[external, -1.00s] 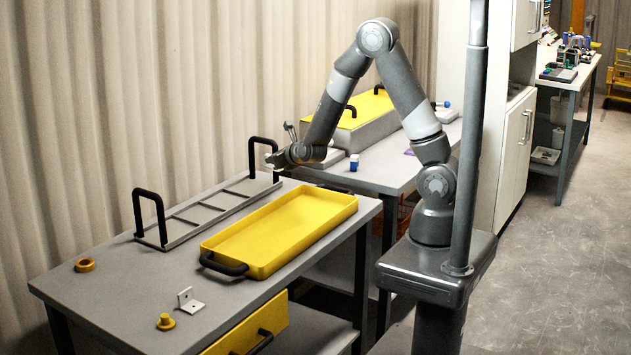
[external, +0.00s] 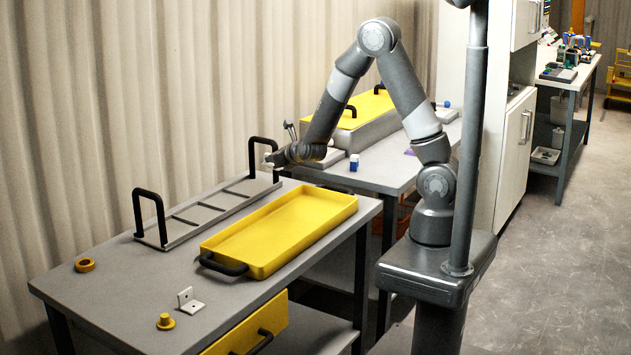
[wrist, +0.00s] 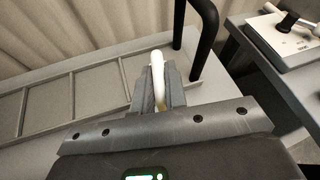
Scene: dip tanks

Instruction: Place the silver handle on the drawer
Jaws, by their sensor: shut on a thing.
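My gripper (external: 272,159) is above the far end of the grey table, beside the rack's far black handle. In the wrist view its fingers (wrist: 158,92) are shut on a slim, pale rod-like piece (wrist: 157,70). The piece's top sticks up between the fingers and its lower part is hidden. It may be the silver handle, but I cannot tell for sure. The drawer is far from my gripper.
A yellow tray (external: 328,211) and a grey rack with black handles (external: 180,238) lie on the table. A second table (external: 385,177) is behind.

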